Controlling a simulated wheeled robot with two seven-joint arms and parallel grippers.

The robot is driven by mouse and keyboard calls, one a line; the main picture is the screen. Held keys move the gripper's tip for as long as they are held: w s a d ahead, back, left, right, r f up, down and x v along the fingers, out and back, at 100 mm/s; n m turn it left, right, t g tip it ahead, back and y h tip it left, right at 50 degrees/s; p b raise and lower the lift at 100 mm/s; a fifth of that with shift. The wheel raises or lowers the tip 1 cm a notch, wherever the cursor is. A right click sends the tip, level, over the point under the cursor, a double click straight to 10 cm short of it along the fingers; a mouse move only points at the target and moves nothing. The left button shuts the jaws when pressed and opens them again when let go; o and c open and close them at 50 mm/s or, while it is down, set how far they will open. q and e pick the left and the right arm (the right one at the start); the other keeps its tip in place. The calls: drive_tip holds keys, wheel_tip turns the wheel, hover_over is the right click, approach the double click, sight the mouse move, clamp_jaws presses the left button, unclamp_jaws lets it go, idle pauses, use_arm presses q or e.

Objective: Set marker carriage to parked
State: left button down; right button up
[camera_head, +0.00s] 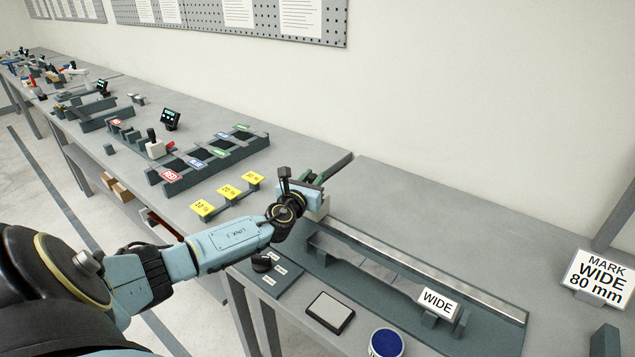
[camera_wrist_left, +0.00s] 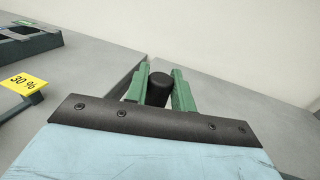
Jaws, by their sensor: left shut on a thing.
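My left gripper (camera_head: 312,178) is at the far left end of a silver rail (camera_head: 430,268). In the left wrist view its green fingers (camera_wrist_left: 159,88) stand either side of a black round knob (camera_wrist_left: 158,90) and are shut on it. A pale block (camera_head: 320,211), which looks like the marker carriage, shows just under the gripper at the rail's left end. My gripper hides most of it, and I see no parked mark there. My right gripper is not in view.
A sign (camera_head: 600,277) reads "MARK WIDE 80 mm" at the right. A blue-topped jar (camera_head: 387,343) and a framed pad (camera_head: 330,312) sit at the front edge. A black dial (camera_head: 262,263) is beside my forearm. Yellow percent labels (camera_head: 229,191) and a dark rack (camera_head: 215,160) lie left.

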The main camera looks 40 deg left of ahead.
use_arm(q)
drive_tip(key=shift+a+r, duration=0.1)
drive_tip(key=shift+a, duration=0.15)
drive_tip(key=c, duration=1.2)
unclamp_jaws()
drive_tip(key=shift+a, duration=0.15)
drive_tip(key=shift+c, duration=0.2)
drive_tip(key=shift+d, duration=0.2)
drive_tip(key=shift+s+d, duration=0.2)
drive_tip(key=shift+s, duration=0.35)
drive_tip(key=p+v, duration=0.1)
drive_tip(key=v, duration=1.1)
